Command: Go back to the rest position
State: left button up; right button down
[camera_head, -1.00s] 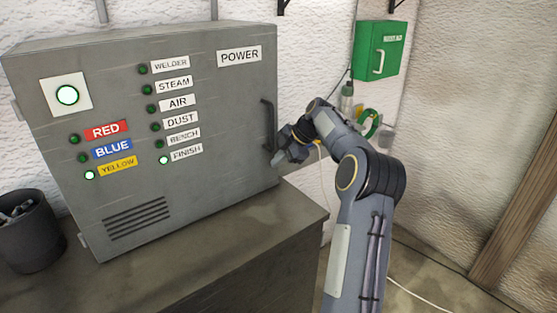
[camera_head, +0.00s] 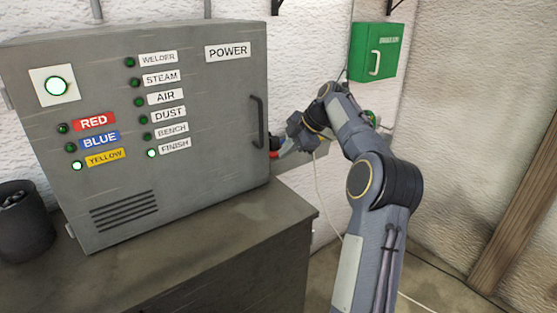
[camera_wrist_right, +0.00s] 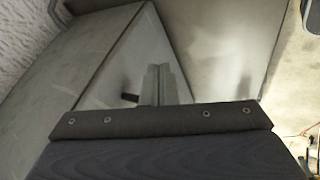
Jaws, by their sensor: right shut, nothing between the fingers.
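My right gripper (camera_head: 281,149) is beside the right edge of the grey power cabinet (camera_head: 185,185), close to its dark handle (camera_head: 257,122). Its jaws are shut with nothing between them. I cannot tell from the head view whether it touches the cabinet. In the right wrist view, the closed fingers (camera_wrist_right: 158,85) stand upright in front of grey panels, and a small dark bar (camera_wrist_right: 130,97) shows just left of them. My left gripper is in neither view. The cabinet door is closed. The yellow and finish lamps and the big round lamp (camera_head: 56,86) are lit white.
The cabinet stands on a grey bench (camera_head: 200,275). A dark cup (camera_head: 22,225) is at the left. A green box (camera_head: 377,50) hangs on the wall behind my right arm. A small red thing (camera_head: 273,154) shows by the gripper. Floor at the right is open, with a pale cable.

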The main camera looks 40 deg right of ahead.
jog(key=shift+v, duration=2.3)
jog(key=shift+s+d+f, duration=0.1)
jog(key=shift+d, duration=0.05)
jog(key=s+a+r+m, duration=0.1)
jog(key=s+a+m, duration=0.2)
jog(key=a, duration=0.7)
jog(key=s+a+m, duration=0.3)
jog(key=s+a, duration=0.1)
jog(key=a, duration=0.5)
jog(key=s+a+f+m, duration=0.9)
jog(key=s+a+f, duration=0.6)
jog(key=s, duration=0.4)
jog(key=shift+a+m+g+y, duration=0.3)
jog(key=shift+a+m, duration=0.1)
jog(key=shift+a, duration=0.3)
jog(key=shift+s, duration=0.1)
